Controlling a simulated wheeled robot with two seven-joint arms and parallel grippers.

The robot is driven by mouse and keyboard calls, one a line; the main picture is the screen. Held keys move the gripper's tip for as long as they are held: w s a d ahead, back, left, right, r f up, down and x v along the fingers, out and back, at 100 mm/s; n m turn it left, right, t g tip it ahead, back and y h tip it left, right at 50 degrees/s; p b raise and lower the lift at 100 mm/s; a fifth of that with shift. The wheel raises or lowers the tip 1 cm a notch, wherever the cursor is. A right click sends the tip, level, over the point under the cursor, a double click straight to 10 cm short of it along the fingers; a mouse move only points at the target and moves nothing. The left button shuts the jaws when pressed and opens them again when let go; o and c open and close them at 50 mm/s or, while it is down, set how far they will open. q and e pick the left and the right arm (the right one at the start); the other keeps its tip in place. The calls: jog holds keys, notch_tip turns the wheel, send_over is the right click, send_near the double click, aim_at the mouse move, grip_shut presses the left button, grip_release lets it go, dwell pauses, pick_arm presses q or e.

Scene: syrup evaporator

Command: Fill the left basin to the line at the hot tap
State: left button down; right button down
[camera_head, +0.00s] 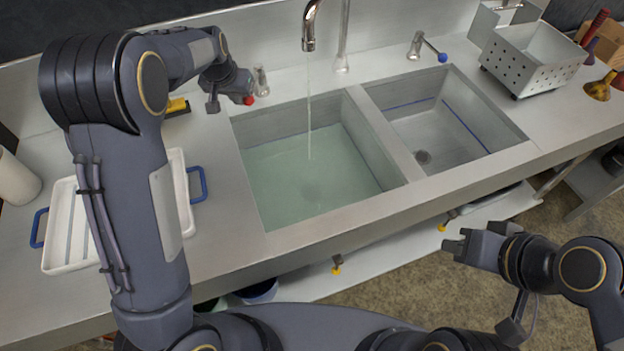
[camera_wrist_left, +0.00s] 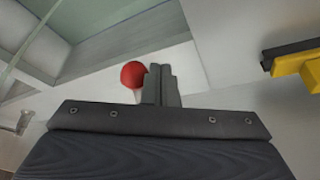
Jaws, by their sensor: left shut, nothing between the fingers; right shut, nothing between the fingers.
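The left basin (camera_head: 262,190) holds greenish water (camera_head: 310,178) well up its walls. A thin stream (camera_head: 309,115) falls into it from the curved spout (camera_head: 309,38). I cannot make out a fill line on its walls. The hot tap's red knob (camera_head: 249,100) is at the basin's back left corner; it also shows in the left wrist view (camera_wrist_left: 132,74). My left gripper (camera_head: 241,92) is shut and empty right beside the knob; whether they touch I cannot tell. My right gripper (camera_head: 456,246) is shut and empty, in front of the counter.
The right basin (camera_head: 450,135) looks empty, with a blue line on its walls. A blue-knobbed tap (camera_head: 442,57) stands behind it. A perforated metal box (camera_head: 535,58) is at the back right. A white tray (camera_head: 64,252) with blue handles lies left, partly behind my arm.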

pick_arm(q)
jog(key=shift+s+d, duration=0.2)
jog(key=shift+d, duration=1.45)
jog(key=shift+p, duration=0.3)
jog(key=d, duration=0.2)
notch_tip(320, 180, up, 9)
jog(key=p, duration=0.7)
send_over(250, 99)
jog(key=shift+s, duration=0.3)
